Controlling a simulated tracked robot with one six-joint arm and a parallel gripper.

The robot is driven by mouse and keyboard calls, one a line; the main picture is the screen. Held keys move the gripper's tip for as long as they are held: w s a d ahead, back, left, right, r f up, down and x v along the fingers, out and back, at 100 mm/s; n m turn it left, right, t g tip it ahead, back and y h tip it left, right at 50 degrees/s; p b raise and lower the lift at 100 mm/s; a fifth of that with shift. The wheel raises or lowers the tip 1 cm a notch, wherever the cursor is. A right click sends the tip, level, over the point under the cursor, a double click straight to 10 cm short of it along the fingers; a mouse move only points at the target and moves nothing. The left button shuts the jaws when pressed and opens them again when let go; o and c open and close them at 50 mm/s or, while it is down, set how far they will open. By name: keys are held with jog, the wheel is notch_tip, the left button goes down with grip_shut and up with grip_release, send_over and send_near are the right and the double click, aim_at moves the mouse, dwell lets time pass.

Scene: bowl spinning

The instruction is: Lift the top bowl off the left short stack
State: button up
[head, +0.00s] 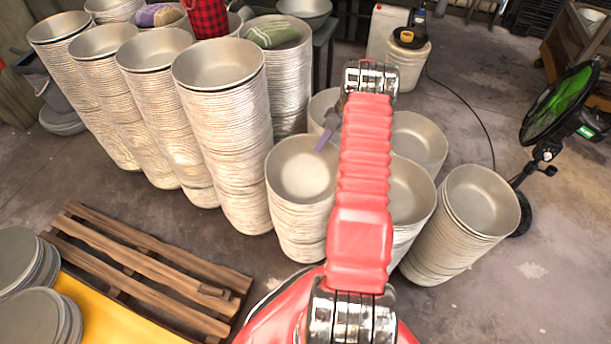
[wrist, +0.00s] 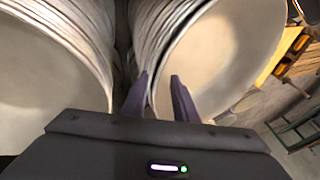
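The left short stack (head: 300,225) stands left of my red arm in the head view. Its top bowl (head: 297,165) is pale, round and empty. My gripper (head: 321,147) reaches down at the right part of this bowl, with a purple finger showing over its inside. In the wrist view, my gripper (wrist: 158,76) is open, its two purple fingers apart. The right-hand bowl (wrist: 222,50) there seems to be the same top bowl. One finger is over its inside and the other outside by the stacked rims. I cannot tell whether either touches.
Other short stacks stand close by, partly behind my arm, including the right one (head: 480,205). Tall bowl stacks (head: 222,150) rise to the left. A wooden pallet (head: 150,270) lies front left. A fan (head: 560,105) stands at right. The floor at front right is clear.

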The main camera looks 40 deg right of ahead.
jog(key=shift+c, duration=0.4)
grip_shut()
dwell(1.0)
